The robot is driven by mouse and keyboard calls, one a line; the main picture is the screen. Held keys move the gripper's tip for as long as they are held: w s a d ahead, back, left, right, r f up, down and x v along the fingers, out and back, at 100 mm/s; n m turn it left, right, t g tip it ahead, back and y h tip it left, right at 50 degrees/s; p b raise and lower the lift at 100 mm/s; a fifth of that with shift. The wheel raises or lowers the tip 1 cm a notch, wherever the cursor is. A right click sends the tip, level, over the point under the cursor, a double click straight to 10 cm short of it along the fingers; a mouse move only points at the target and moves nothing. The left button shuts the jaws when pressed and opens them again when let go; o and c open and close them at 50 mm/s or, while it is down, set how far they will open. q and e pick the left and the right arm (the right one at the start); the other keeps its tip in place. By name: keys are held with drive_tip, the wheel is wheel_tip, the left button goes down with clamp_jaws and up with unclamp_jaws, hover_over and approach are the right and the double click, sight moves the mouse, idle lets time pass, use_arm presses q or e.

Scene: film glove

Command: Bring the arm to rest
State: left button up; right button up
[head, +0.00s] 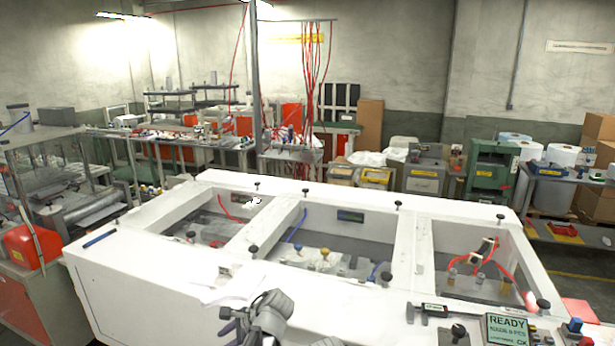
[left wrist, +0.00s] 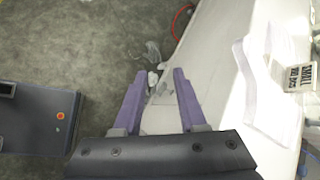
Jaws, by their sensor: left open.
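In the left wrist view my left gripper (left wrist: 160,76) is open. Its two purple-grey fingers stand apart, over the edge between the floor and a white surface. A pale, thin sheet shaped like a film glove (left wrist: 255,90) lies on that surface, right of the fingers. Small whitish and grey shapes show near and beyond the fingertips; I cannot tell what they are or whether they touch the gripper. In the head view a grey, jointed shape at the bottom middle looks like part of a gripper. I cannot tell which arm it belongs to.
A long white bench (head: 170,275) with open recessed bays fills the front. A small READY display (head: 507,329) stands at its right. A label card (left wrist: 300,77) shows at the right of the wrist view, and a dark box (left wrist: 35,115) at its left. Bare floor lies between.

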use_arm(q)
drive_tip(key=s+d+f+n+g+h, duration=0.1)
drive_tip(key=s+d+f+n+h, duration=0.2)
drive_tip(key=s+n, duration=0.35)
drive_tip(key=s+d+f+n+h, duration=0.1)
drive_tip(key=s+f+n+h, duration=0.2)
drive_tip(key=s+n+h, duration=0.3)
drive_tip(key=s+d+f+m+g+y+b, duration=0.1)
drive_tip(key=s+d+f+b, duration=0.4)
drive_tip(key=d+f+b, duration=0.6)
drive_tip(key=shift+f+m+y+b, duration=0.2)
drive_tip(key=shift+m+y+b, duration=0.2)
drive_tip(key=shift+m, duration=0.25)
drive_tip(key=shift+d, duration=0.1)
